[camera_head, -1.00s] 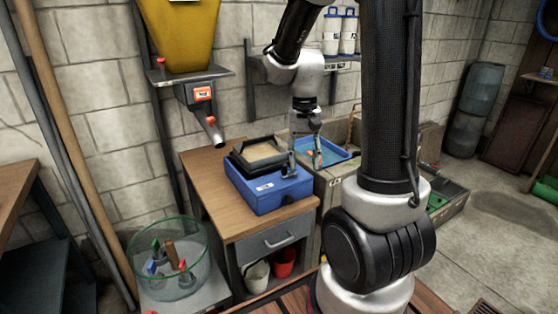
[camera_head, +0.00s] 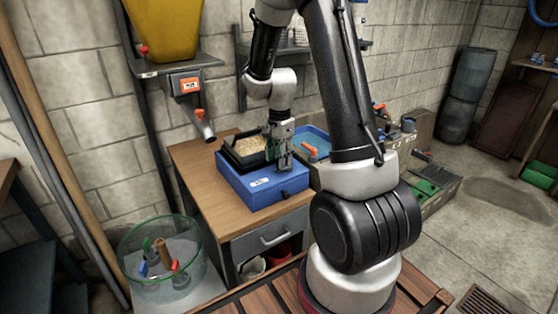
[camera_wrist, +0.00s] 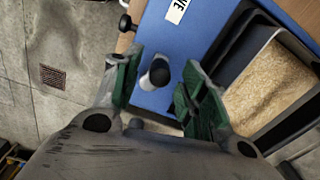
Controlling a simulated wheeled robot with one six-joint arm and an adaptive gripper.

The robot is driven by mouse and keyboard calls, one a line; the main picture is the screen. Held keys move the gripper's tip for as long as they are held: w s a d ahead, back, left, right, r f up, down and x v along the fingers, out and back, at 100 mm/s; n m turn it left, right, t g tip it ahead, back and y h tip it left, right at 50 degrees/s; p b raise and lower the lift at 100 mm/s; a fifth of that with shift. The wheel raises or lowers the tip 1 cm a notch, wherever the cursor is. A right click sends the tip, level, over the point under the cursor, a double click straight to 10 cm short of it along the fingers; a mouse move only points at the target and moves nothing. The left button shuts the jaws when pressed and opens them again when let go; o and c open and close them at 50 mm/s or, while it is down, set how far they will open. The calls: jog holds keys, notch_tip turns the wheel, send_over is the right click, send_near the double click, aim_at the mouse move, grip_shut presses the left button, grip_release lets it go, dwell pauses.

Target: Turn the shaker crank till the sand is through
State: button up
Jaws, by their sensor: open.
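The shaker is a blue box (camera_head: 262,185) on the wooden bench, with a black tray of pale sand (camera_head: 250,147) on top. The sand (camera_wrist: 268,92) also shows at the right of the wrist view. A crank handle (camera_wrist: 155,73), a short grey post with a dark round top, stands up against the blue box in the wrist view. My gripper (camera_head: 282,163) is at the right part of the box. Its green-padded fingers are open, one on each side of the handle, with gaps visible. In the head view the handle is hidden by my gripper.
A yellow hopper (camera_head: 164,30) with a grey spout (camera_head: 203,123) hangs at the upper left. A blue tray (camera_head: 318,142) lies behind my gripper. The bench top (camera_head: 195,165) is bare left of the shaker.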

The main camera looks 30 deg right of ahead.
jog(key=shift+f, duration=0.8)
grip_shut()
